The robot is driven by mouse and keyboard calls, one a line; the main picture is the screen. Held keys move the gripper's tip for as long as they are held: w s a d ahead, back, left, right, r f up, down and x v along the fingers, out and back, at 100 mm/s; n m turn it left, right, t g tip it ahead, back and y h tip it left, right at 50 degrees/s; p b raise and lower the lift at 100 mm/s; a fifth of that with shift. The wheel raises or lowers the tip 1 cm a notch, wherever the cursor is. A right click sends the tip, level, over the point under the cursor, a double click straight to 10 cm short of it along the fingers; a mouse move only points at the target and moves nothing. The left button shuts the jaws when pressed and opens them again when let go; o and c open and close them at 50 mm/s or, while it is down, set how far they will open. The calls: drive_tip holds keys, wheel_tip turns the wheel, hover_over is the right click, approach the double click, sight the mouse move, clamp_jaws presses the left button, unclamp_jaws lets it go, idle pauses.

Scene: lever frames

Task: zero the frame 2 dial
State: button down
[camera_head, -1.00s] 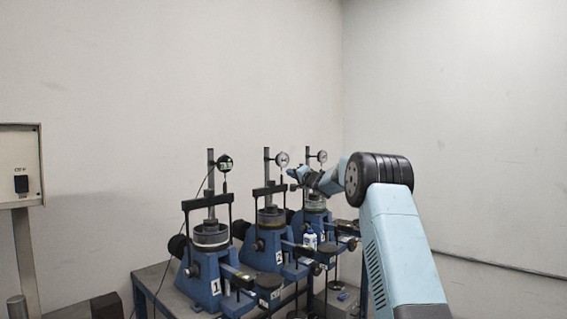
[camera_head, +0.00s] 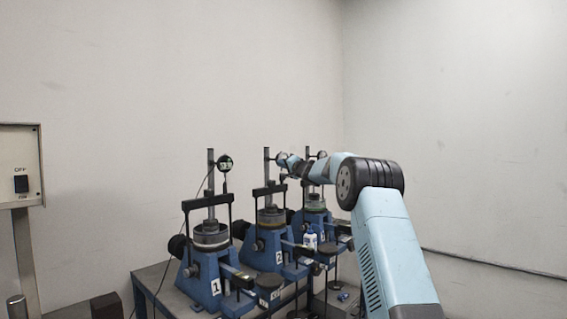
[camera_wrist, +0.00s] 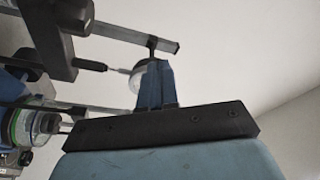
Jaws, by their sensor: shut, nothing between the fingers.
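Frame 2 (camera_head: 270,245) is the middle one of three blue lever frames, with a "2" label on its base. Its dial, near the top of its post (camera_head: 266,165), is mostly covered by my gripper (camera_head: 281,160) in the head view. In the wrist view my gripper (camera_wrist: 156,72) is shut and empty, with its blue fingers together. A round dial (camera_wrist: 134,80) with a thin stem shows just behind and left of the fingertips, partly hidden by them. I cannot tell whether they touch. The dial's reading cannot be seen.
Frame 1 (camera_head: 205,262), with its dark dial (camera_head: 225,163), stands left. Frame 3 (camera_head: 314,200) stands behind on the right, partly covered by my arm. A switch box (camera_head: 20,165) stands far left.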

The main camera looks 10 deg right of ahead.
drive_tip(key=shift+x, duration=1)
drive_tip(key=shift+w+d+f, duration=0.15)
drive_tip(key=shift+f, duration=0.6)
drive_tip(key=shift+w+d+f, duration=0.2)
drive_tip(key=shift+f, duration=0.55)
drive_tip(key=shift+s+a+f, duration=0.2)
drive_tip(key=shift+a, duration=0.05)
drive_tip(key=shift+s, duration=0.1)
drive_tip(key=shift+s+d, duration=0.85)
drive_tip(key=shift+s, duration=0.35)
drive_tip(key=shift+s+d, duration=0.9)
drive_tip(key=shift+s, duration=0.25)
